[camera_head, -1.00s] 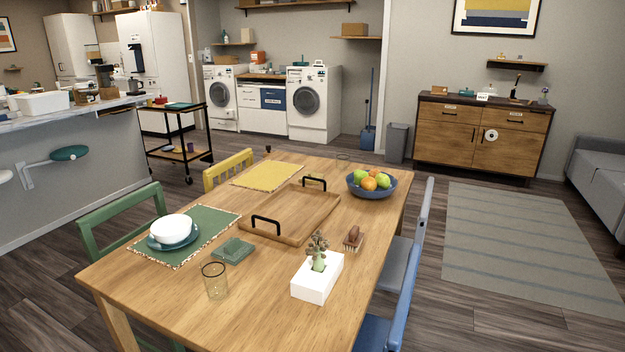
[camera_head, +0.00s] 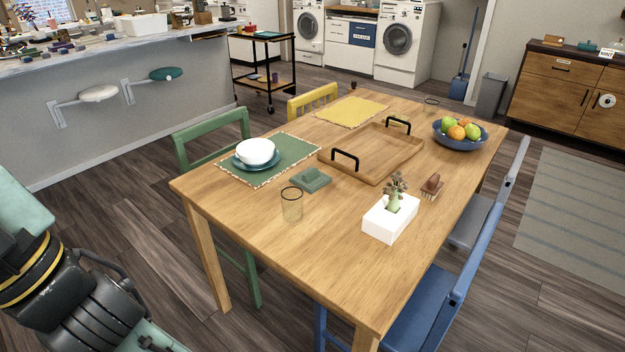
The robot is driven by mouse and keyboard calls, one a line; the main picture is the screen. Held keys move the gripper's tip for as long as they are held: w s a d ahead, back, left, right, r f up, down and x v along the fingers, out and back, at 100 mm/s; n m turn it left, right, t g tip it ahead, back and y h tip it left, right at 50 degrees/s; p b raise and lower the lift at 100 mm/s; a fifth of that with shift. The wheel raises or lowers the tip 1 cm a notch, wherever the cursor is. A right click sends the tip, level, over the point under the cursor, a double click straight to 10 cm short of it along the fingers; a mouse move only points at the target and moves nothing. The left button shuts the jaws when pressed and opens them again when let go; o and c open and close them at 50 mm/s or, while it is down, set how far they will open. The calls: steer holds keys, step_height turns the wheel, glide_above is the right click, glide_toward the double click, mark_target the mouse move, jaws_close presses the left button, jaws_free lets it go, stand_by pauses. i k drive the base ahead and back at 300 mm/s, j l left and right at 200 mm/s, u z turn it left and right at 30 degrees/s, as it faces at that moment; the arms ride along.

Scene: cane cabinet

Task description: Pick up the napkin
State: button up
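A folded green napkin (camera_head: 311,180) lies flat on the wooden dining table (camera_head: 260,230). It is just right of the green placemat (camera_head: 290,150), behind the clear glass (camera_head: 291,205) and in front of the tray's near left corner. A small yellow folded thing (camera_head: 399,124), perhaps another napkin, lies partly hidden behind the tray's far handle. Part of my arm shows at the lower left, apart from the table. My gripper's fingers do not show.
A white bowl on a blue plate (camera_head: 243,166) sits on the green placemat. A wooden tray (camera_head: 365,150) with black handles, a fruit bowl (camera_head: 460,144), a white planter (camera_head: 390,220) and a brush (camera_head: 432,187) stand nearby. Green (camera_head: 205,152) and blue (camera_head: 440,300) chairs flank the table. The table's near end is clear.

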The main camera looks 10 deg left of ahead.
mark_target(314, 178)
steer(key=i+j+u, duration=0.15)
steer(key=u, duration=0.2)
steer(key=i+u, duration=0.25)
steer(key=u, duration=0.15)
